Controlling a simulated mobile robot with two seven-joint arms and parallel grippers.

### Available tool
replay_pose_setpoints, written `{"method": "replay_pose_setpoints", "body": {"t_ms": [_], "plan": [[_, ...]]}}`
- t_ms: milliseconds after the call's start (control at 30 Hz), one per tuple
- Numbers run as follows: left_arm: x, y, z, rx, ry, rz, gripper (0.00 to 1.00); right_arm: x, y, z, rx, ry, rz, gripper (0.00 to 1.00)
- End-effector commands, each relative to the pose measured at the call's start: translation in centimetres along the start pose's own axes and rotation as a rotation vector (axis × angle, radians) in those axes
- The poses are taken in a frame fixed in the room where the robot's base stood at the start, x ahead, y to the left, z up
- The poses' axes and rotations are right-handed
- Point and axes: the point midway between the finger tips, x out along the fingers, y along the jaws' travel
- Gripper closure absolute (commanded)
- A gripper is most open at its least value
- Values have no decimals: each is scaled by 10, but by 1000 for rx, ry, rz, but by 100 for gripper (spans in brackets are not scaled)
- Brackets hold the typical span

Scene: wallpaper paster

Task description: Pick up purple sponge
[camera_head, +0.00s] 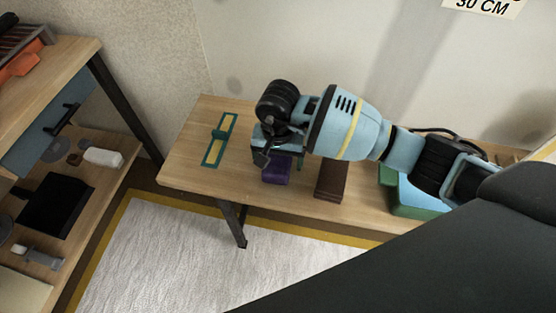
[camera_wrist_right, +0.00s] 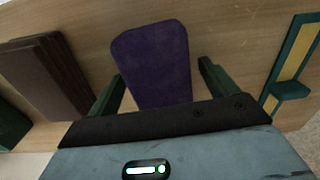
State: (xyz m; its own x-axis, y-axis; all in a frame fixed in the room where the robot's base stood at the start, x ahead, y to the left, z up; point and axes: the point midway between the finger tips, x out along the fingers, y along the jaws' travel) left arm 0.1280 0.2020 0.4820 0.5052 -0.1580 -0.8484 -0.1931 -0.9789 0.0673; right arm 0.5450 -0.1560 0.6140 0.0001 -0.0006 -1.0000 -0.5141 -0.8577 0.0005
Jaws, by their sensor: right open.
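The purple sponge (camera_head: 276,171) lies on the wooden table in the head view, partly hidden by my right gripper. In the right wrist view the purple sponge (camera_wrist_right: 155,65) sits between the two green fingers. My right gripper (camera_wrist_right: 155,85) is open, with one finger on each side of the sponge and a visible gap on both sides. In the head view my right gripper (camera_head: 276,158) is directly over the sponge. My left gripper is not in view.
A brown block (camera_head: 331,180) lies right of the sponge, and a green and yellow tool (camera_head: 219,140) lies to its left. A blue and green box (camera_head: 410,197) stands further right. A wall (camera_head: 290,40) is behind the table. Shelves (camera_head: 75,160) stand at the left.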

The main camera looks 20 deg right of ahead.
Motion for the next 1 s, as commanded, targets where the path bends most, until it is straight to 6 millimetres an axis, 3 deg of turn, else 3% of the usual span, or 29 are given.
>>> {"method": "replay_pose_setpoints", "body": {"t_ms": [167, 500, 800, 1000], "plan": [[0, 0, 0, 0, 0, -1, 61, 0, 0, 0, 0, 0, 0, 17], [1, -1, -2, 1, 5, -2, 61, -1, 0, 0, 0, 0, 0, 62], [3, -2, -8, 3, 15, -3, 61, -2, 0, 0, 0, 0, -1, 63], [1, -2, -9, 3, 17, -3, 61, -16, 0, -1, -1, 3, -2, 63]]}}
